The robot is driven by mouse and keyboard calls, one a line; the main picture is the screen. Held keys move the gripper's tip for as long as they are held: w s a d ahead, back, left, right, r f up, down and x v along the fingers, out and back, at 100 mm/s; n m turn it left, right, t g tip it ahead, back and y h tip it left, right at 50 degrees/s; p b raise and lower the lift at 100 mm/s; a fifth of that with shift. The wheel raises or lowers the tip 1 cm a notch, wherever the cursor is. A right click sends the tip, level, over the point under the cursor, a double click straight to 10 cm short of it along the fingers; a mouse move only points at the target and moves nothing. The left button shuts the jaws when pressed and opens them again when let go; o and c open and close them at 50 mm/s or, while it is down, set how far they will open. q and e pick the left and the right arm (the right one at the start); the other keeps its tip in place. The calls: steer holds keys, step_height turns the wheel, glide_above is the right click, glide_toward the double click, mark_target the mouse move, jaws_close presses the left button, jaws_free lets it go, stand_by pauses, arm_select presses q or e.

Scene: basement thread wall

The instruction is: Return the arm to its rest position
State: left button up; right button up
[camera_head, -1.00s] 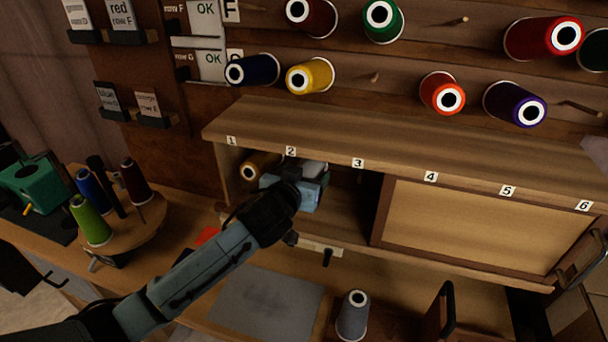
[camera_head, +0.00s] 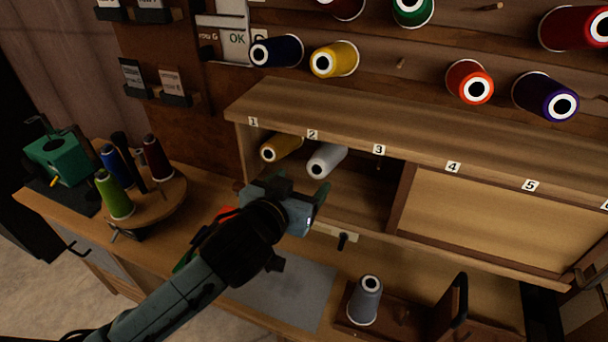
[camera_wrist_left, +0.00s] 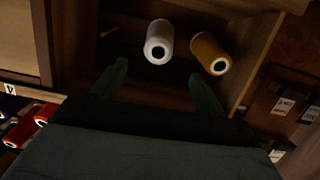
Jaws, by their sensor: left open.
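My left gripper (camera_head: 300,198) is in front of the open left part of the cabinet, below and just outside the shelf slots. In the left wrist view its two fingers (camera_wrist_left: 157,88) are spread apart with nothing between them. A white spool (camera_head: 326,160) lies in the cabinet under label 2, beyond the fingertips. It also shows in the left wrist view (camera_wrist_left: 159,42). A gold spool (camera_head: 281,147) lies beside it under label 1 and shows in the left wrist view (camera_wrist_left: 210,53). My right gripper is not in view.
A sliding panel (camera_head: 487,222) covers the cabinet's right part. A grey spool (camera_head: 367,300) stands on a wooden tray below. A round spool stand (camera_head: 158,205) is on the bench at left. Several spools hang on wall pegs above.

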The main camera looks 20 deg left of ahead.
arm_select(q)
steer(key=s+a+f+m+g, duration=0.1)
steer(key=s+a+f+g, duration=0.2)
steer(key=s+f+g, duration=0.55)
steer(key=s+a+f+g, duration=0.3)
steer(key=s+f, duration=0.8)
steer(key=s, duration=0.5)
step_height(320, 180, down, 23)
steer(key=g, duration=0.1)
steer(key=s+a+f+g+y, duration=0.1)
steer(key=s+a+f, duration=0.1)
steer(key=s+f, duration=1.4)
steer(key=shift+s+a+m, duration=0.25)
steer(key=shift+s+m, duration=0.05)
steer(key=shift+s, duration=0.2)
